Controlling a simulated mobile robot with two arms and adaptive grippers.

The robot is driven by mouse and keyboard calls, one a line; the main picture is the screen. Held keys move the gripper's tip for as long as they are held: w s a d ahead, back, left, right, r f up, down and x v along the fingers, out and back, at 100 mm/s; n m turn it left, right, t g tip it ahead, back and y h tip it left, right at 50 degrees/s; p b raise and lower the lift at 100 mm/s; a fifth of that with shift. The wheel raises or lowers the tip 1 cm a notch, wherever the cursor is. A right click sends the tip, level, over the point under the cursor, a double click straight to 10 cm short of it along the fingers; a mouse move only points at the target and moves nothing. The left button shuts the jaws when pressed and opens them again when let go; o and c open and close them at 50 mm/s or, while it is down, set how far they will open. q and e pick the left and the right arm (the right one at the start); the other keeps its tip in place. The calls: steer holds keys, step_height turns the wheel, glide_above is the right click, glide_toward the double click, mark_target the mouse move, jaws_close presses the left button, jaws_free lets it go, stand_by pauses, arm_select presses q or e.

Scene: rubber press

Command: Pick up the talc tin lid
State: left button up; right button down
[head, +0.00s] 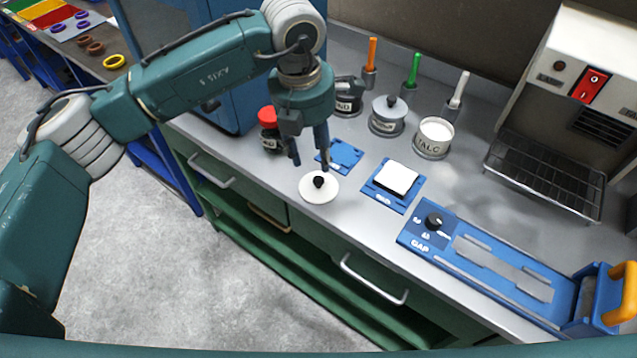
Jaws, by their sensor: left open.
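The talc tin lid (313,190) is a white disc with a black knob, lying on the grey bench top near its front edge. The open talc tin (434,139), full of white powder, stands further back to the right. My left gripper (311,163) is open and points down just above and behind the lid, with its fingers apart and nothing between them. I cannot tell whether a finger touches the lid. My right gripper is not in view.
A blue plate (341,156) lies behind the lid. A blue holder with a white block (396,178) is to its right, then a long blue gap fixture (490,262). A red-capped bottle (270,130) and a lidded grey tin (388,116) stand behind. Drawer handles (373,280) stick out in front.

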mark_target(318, 179)
arm_select(q)
steer(key=f, duration=0.3)
steer(key=shift+w+d+p, duration=0.15)
steer(key=shift+d+p, duration=0.05)
steer(key=shift+p, duration=0.15)
steer(key=shift+f, duration=0.25)
steer(key=f+p, duration=0.1)
steer(key=f, duration=0.1)
steer(key=f+p, duration=0.1)
steer(key=shift+d+f+p, duration=0.25)
steer(key=shift+f+p, duration=0.05)
steer(key=shift+w+f, duration=0.15)
steer(key=shift+f, duration=0.45)
steer(key=c, duration=1)
